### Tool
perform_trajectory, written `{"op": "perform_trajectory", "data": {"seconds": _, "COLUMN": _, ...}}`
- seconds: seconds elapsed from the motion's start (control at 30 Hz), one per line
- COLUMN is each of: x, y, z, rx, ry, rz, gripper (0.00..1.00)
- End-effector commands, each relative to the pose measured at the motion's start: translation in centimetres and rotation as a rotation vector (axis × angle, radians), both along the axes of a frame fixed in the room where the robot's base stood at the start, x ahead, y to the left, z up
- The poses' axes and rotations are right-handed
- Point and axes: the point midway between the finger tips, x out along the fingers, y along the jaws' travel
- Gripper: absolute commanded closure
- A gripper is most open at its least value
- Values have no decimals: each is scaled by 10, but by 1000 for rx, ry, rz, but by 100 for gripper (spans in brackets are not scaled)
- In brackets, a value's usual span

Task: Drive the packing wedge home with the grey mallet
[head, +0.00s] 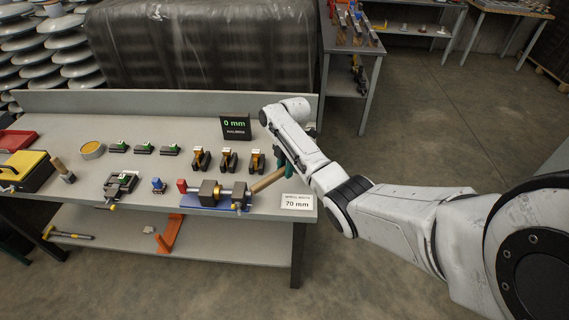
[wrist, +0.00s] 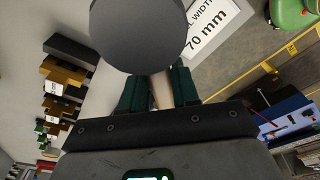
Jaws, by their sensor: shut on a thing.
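My gripper (head: 283,163), with teal fingers, is shut on the wooden handle of the grey mallet (head: 267,181) above the front right of the bench. In the wrist view the mallet's round dark grey head (wrist: 138,35) is close to the camera, beyond the fingers (wrist: 158,88). In the head view the handle slants down-left towards a vice-like fixture (head: 209,190) with a brown block, a red end and a blue base. The mallet's head is hard to tell from the fixture's dark parts there. I cannot tell which piece is the packing wedge.
A display (head: 235,126) reading 0 mm stands behind. A 70 mm card (head: 297,202) lies at the bench's front right. Orange-and-black clamps (head: 228,160), green-topped blocks (head: 143,149), a small blue piece (head: 158,185) and a yellow toolbox (head: 24,170) occupy the bench (head: 60,125).

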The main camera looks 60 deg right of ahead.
Motion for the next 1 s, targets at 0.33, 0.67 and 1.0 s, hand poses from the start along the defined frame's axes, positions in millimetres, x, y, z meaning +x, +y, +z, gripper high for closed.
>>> {"op": "perform_trajectory", "data": {"seconds": 0.33, "x": 0, "y": -1, "z": -36, "rx": -2, "ry": -2, "rz": -1, "gripper": 100}}
{"op": "perform_trajectory", "data": {"seconds": 0.67, "x": 0, "y": -1, "z": -65, "rx": -3, "ry": -2, "rz": -1, "gripper": 100}}
{"op": "perform_trajectory", "data": {"seconds": 1.0, "x": 8, "y": -20, "z": -67, "rx": -3, "ry": -3, "rz": -2, "gripper": 100}}
